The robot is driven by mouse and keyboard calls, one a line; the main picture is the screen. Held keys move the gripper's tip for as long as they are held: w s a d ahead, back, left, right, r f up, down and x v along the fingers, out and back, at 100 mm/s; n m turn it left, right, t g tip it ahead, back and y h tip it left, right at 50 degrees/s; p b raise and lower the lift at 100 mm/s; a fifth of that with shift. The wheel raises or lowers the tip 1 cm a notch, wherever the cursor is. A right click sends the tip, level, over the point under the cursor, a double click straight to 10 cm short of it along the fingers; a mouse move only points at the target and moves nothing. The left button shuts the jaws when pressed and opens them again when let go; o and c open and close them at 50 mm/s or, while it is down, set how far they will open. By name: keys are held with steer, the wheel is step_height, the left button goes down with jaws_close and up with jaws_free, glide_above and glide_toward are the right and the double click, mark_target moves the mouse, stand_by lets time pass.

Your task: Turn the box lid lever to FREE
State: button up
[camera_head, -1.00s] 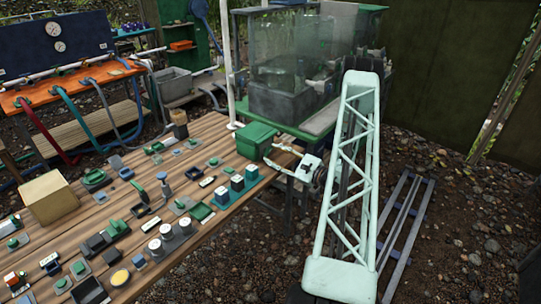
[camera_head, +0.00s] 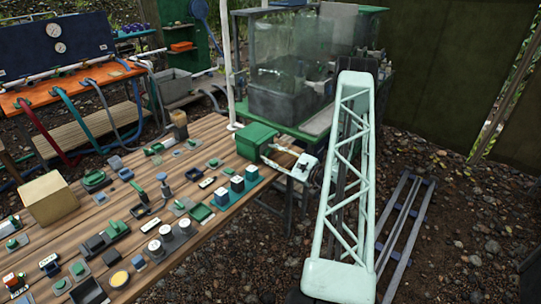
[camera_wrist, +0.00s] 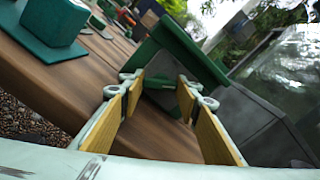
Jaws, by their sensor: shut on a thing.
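The green box (camera_head: 256,140) sits at the far right corner of the wooden bench; its green lid and side also show in the wrist view (camera_wrist: 184,48). My gripper (camera_head: 271,155) is at the box's right side. In the wrist view my gripper (camera_wrist: 166,90) has its two yellow-padded fingers apart, with a small dark piece (camera_wrist: 163,82) on the box side between the tips. This piece looks like the lid lever, and the fingers are shut on it. Its marking and exact angle cannot be read.
Green-based blocks with white tops (camera_head: 237,184) stand just left of the gripper on the bench, and several switches and knobs fill the rest. A clear tank (camera_head: 288,88) stands behind the box. Gravel ground lies right of the bench.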

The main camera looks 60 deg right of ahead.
steer(key=shift+m, duration=0.4)
steer(key=shift+m+p, duration=0.85)
steer(key=shift+m, duration=2.15)
steer(key=o, duration=0.6)
steer(key=shift+c, duration=0.2)
steer(key=shift+s, duration=0.15)
steer(key=s, duration=1.1)
steer(key=shift+s+a, duration=0.35)
steer(key=shift+s, duration=0.05)
